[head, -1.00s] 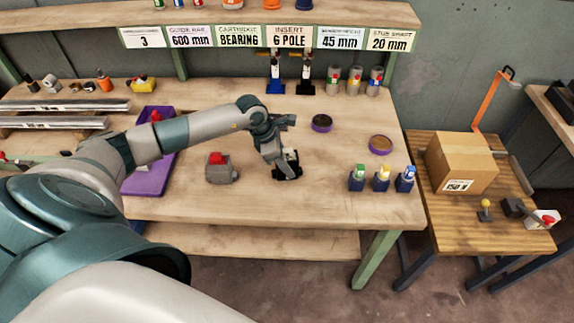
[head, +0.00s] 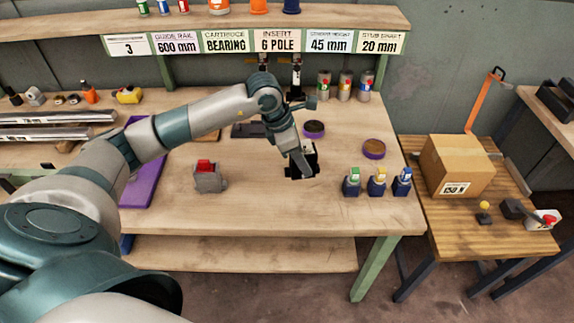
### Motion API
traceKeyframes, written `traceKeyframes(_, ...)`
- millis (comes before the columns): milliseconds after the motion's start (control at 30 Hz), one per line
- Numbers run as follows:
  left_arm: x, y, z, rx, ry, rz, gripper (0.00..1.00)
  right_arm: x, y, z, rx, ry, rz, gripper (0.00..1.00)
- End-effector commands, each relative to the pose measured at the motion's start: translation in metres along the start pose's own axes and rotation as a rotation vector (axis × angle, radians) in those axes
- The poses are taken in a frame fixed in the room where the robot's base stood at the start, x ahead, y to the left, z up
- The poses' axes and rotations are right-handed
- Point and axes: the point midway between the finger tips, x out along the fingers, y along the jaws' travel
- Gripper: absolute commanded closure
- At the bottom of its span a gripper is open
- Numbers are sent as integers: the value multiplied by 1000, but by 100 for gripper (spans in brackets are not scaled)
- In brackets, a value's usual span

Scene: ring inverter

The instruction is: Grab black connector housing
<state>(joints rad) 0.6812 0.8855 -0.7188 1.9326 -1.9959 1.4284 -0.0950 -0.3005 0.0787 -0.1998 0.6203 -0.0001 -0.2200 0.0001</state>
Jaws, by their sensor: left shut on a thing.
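The black connector housing (head: 311,153) is at the middle right of the workbench in the head view, a small dark block partly covered by my gripper. My left gripper (head: 301,168) points down at it and is shut on it. The fingers hide much of the block, and I cannot tell whether it is clear of the bench top. My right gripper is not in view.
A grey block with a red top (head: 208,177) stands left of the gripper. Two round purple-rimmed dishes (head: 374,149) lie nearby. The front of the bench (head: 270,212) is clear.

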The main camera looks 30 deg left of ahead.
Motion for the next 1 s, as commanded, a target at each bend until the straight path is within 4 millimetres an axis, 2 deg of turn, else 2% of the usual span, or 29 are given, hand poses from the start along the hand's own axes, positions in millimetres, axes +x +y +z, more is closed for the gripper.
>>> traceKeyframes(100, -3, -11, 19, 3, -5, 2, 94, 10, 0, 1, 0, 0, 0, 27)
traceKeyframes(300, -9, -23, 36, 1, -2, 1, 94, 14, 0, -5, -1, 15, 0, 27)
traceKeyframes(600, -11, -26, 40, -1, 0, 1, 94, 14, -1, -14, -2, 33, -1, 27)
traceKeyframes(1000, -11, -26, 40, 2, 0, -1, 94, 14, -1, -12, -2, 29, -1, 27)
